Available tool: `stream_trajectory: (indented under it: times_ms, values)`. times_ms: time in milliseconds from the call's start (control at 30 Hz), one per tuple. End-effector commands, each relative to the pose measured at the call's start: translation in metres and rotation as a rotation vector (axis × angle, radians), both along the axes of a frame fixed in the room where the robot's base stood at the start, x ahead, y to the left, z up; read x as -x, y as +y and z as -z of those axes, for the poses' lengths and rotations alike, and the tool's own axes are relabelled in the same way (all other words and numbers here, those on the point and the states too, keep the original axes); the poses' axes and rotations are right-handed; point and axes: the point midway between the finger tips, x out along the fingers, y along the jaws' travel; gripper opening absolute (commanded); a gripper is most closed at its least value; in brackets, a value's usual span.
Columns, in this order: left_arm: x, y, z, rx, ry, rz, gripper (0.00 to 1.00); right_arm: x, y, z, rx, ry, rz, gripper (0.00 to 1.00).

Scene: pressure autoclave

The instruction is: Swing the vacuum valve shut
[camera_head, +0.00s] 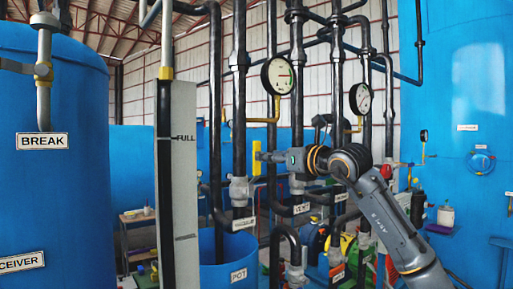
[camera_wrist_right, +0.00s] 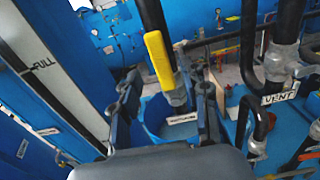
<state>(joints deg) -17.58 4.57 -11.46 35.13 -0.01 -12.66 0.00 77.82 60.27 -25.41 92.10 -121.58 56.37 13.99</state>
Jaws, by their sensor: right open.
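The valve's yellow lever (camera_head: 256,158) stands upright in the head view, just left of my right gripper's tip. In the right wrist view the yellow lever (camera_wrist_right: 158,58) lies ahead of the fingers, slightly tilted, beside a black pipe. Its grey valve body (camera_head: 239,190) sits on the pipe above a white label (camera_head: 243,223) too small to read surely. My right gripper (camera_head: 266,157) is open and empty, its fingers (camera_wrist_right: 166,95) spread apart in the wrist view. Whether a finger touches the lever I cannot tell. My left gripper is not in view.
A pressure gauge (camera_head: 278,76) on a brass pipe hangs above the gripper, with a second gauge (camera_head: 360,97) to the right. A FULL-marked column (camera_head: 183,190) stands left. A blue pot (camera_head: 214,247) is below. Black pipes crowd the middle; a vent label (camera_wrist_right: 280,97) shows right.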

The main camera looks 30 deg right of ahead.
Motion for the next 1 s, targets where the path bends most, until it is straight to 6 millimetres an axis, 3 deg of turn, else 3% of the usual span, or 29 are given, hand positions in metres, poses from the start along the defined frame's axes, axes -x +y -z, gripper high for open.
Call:
stream_trajectory:
  times_ms: [100, 300, 733, 767, 900, 1000]
  values:
    - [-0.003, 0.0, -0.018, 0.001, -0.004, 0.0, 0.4, -0.025, 0.003, -0.005, -0.003, 0.002, -0.002, 0.45]
    - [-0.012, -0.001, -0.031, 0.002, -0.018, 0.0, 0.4, -0.054, 0.005, -0.003, -0.003, 0.001, -0.001, 0.45]
    - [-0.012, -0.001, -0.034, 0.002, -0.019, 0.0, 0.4, -0.065, 0.005, 0.001, 0.0, 0.0, -0.001, 0.45]
    - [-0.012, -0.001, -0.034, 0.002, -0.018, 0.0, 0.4, -0.065, 0.005, 0.001, 0.0, 0.0, -0.001, 0.43]
    - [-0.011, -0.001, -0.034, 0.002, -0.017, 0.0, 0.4, -0.065, 0.005, 0.001, 0.0, 0.0, -0.001, 0.15]
    - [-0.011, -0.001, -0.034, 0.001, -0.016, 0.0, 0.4, -0.065, 0.005, 0.001, 0.0, 0.0, -0.001, 0.0]
